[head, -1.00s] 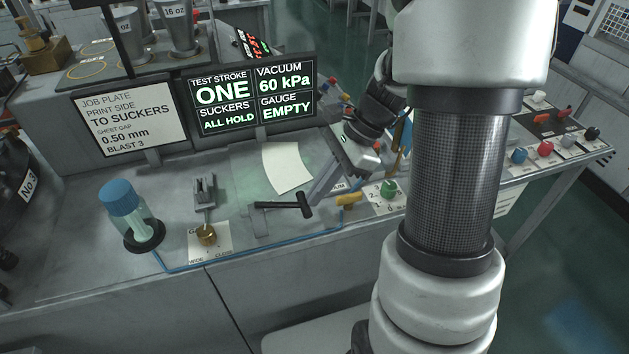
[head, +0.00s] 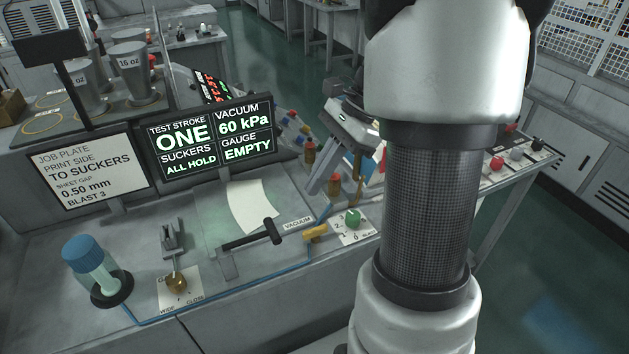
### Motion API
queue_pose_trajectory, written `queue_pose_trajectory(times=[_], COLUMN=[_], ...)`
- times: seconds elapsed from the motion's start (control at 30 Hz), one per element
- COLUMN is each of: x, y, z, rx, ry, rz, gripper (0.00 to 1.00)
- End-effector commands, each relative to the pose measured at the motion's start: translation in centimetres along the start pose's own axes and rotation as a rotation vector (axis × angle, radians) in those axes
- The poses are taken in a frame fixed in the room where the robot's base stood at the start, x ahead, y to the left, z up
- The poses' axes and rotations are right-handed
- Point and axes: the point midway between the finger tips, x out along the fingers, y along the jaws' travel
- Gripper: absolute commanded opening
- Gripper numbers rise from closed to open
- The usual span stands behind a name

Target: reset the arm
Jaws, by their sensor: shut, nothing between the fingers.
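My arm's large grey and white links fill the right of the head view. My gripper (head: 314,186) is beyond them, right of centre, above the bench top (head: 195,215). Its grey fingers point down and to the left, and they look closed together with nothing held. The fingertips are up and to the right of the black T-shaped handle (head: 255,236) and look apart from it. My arm hides part of the bench's right side.
A white curved sheet (head: 252,208) lies near the handle. A yellow lever (head: 315,233) and a green knob (head: 352,217) are below the gripper. A display (head: 213,140) reads "ALL HOLD" and "EMPTY". A blue-capped jar (head: 90,262) stands front left. Open floor lies right.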

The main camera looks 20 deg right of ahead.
Motion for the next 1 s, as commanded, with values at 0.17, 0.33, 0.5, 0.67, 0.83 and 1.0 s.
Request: queue_pose_trajectory(times=[0.17,0.33,0.5,0.67,0.83,1.0], x=[0.0,0.0,0.0,-0.5,-1.9,-2.9], y=[0.0,0.0,0.0,0.6,3.5,7.5], z=[0.0,0.0,0.0,1.4,6.0,10.0], rx=[0.0,0.0,-0.001,-0.086,-0.447,-0.934], ry=[0.0,0.0,0.0,0.031,0.173,0.395], rz=[0.0,-0.001,-0.001,-0.007,-0.019,-0.012], gripper=[0.0,0.0,0.0,0.0,0.0,0.0])
